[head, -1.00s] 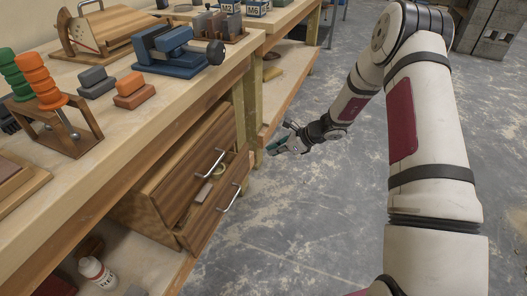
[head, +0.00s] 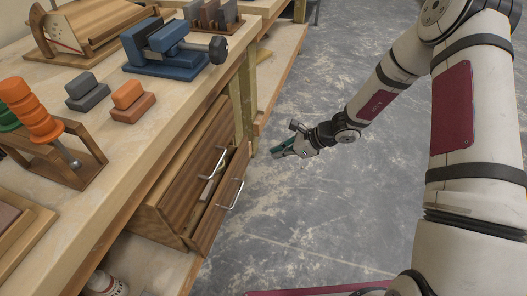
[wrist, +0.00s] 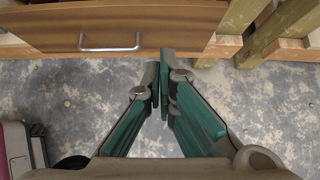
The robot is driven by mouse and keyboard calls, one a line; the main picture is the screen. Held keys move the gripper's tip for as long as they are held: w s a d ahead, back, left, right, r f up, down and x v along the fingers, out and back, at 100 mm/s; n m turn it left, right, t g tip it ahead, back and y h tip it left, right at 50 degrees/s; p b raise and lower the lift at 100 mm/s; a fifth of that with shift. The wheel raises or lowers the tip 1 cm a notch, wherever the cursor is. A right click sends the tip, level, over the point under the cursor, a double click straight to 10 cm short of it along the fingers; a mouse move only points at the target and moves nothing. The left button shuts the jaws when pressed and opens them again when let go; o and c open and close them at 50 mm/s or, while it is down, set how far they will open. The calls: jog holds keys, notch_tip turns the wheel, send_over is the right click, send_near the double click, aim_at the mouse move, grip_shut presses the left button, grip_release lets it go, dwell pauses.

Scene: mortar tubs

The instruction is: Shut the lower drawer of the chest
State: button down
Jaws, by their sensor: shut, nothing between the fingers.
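The wooden chest (head: 160,205) stands on the shelf under the workbench. Its lower drawer (head: 213,216) sticks out part way, with a metal handle (head: 231,195) on its front; some contents show in the gap behind that front. The upper drawer (head: 205,150) looks closed. My gripper (head: 277,152) is shut and empty, to the right of the drawer front and apart from its handle. In the wrist view a drawer front (wrist: 160,22) with its handle (wrist: 110,46) lies ahead, and the green fingertips (wrist: 166,75) are right of that handle. Whether they touch the front, I cannot tell.
On the bench top are a blue vise (head: 175,50), grey and orange blocks (head: 130,100), and a rack with orange and green rings (head: 35,115). A wooden bench leg (head: 245,90) stands beyond the chest. The concrete floor (head: 300,215) is clear.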

aim_at(238, 158)
jog(key=shift+w+a+r+b+x, duration=0.25)
jog(key=shift+b+x, duration=0.55)
jog(key=shift+x, duration=1.3)
jog(key=shift+a+r+b+x, duration=0.35)
jog(key=shift+b+x, duration=0.45)
jog(key=shift+x, duration=1.3)
jog(key=shift+w+a+r+b+x, duration=0.3)
jog(key=shift+b+x, duration=0.5)
jog(key=shift+x, duration=1.25)
jog(key=shift+s, duration=0.15)
jog(key=shift+w+a, duration=0.25)
jog(key=shift+a, duration=0.35)
jog(key=shift+w+a, duration=0.25)
jog(key=shift+a, duration=0.35)
